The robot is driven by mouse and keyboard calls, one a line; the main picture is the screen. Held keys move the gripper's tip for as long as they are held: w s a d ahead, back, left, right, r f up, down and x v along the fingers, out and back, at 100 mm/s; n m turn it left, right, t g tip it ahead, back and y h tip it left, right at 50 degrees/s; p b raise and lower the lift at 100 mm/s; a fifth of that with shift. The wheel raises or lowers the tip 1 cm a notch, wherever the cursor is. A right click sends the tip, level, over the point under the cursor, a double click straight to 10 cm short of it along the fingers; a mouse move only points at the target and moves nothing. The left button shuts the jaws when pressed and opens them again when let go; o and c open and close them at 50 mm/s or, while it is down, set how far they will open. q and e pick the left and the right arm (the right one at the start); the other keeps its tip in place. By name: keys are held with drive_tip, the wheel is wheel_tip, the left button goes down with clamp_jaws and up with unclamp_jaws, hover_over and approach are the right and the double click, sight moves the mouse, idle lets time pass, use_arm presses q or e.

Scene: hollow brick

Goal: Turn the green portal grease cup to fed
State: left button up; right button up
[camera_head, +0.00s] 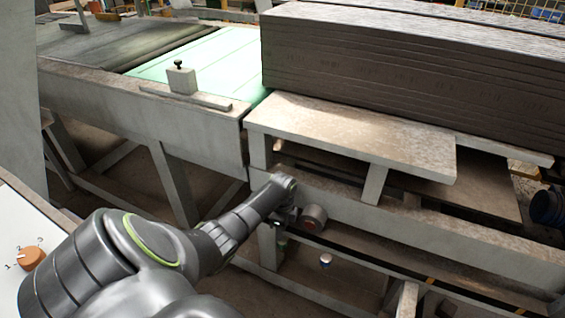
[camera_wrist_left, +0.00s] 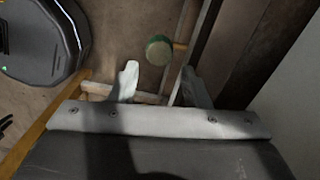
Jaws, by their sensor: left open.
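In the head view my left gripper (camera_head: 281,226) is small and partly hidden below the wrist, beside the frame under the board stack. My right gripper is out of view.
A stack of grey boards (camera_head: 410,75) lies above a worn plate (camera_head: 350,130). A green belt (camera_head: 200,58) runs behind. An orange knob (camera_head: 33,257) marked 1, 2, 3 is at the left. Frame bars surround the gripper.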

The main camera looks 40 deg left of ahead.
use_arm(q)
wheel_tip(320, 180, up, 11)
idle(0.4)
drive_tip(key=shift+w+r, duration=0.1)
drive_tip(key=shift+r, duration=0.05)
